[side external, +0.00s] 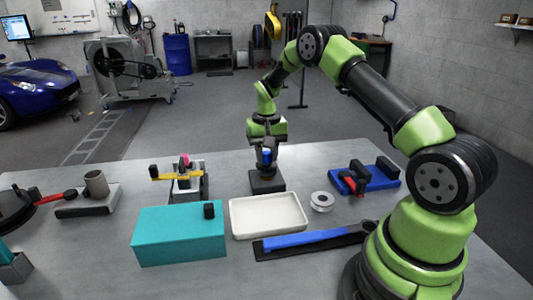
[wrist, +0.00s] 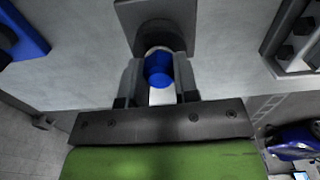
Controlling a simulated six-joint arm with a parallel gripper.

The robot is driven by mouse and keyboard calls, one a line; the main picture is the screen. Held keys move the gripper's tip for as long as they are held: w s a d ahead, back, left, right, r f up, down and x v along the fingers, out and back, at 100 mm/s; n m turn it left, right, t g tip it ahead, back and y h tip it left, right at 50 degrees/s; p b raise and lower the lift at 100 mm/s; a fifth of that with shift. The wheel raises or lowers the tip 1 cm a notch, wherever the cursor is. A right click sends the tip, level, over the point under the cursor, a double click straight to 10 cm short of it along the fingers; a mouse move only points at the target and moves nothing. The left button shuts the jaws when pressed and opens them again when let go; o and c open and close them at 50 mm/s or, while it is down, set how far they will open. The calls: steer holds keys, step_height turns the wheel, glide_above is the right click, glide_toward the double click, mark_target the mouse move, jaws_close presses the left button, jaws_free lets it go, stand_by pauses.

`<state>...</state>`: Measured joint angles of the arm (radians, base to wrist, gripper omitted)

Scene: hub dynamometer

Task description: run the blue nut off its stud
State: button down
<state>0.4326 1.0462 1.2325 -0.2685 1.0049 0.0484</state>
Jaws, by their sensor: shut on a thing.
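The blue nut (wrist: 158,68) is between my gripper's fingers in the wrist view, and it also shows in the side external view (side external: 267,156). My gripper (wrist: 159,82) is shut on the nut, one finger on each side. In the side external view my gripper (side external: 267,158) points down over a dark block (side external: 267,182) on the table. The block shows as a grey square (wrist: 156,20) beyond the nut in the wrist view. The stud itself is hidden by the nut and fingers.
A white tray (side external: 233,221) and a teal box (side external: 179,253) with a black knob stand in front of the block. A silver ring (side external: 321,202), a blue fixture (side external: 384,176) and a blue-handled bar (side external: 305,239) lie to the right. A yellow-barred fixture (side external: 162,177) stands left.

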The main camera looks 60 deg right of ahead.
steer(key=n, duration=0.5)
steer(key=shift+s+n, duration=0.1)
steer(key=shift+n, duration=0.2)
steer(key=c, duration=1)
jaws_free()
steer(key=m, duration=0.5)
steer(key=shift+m, duration=0.3)
steer(key=m, duration=1.8)
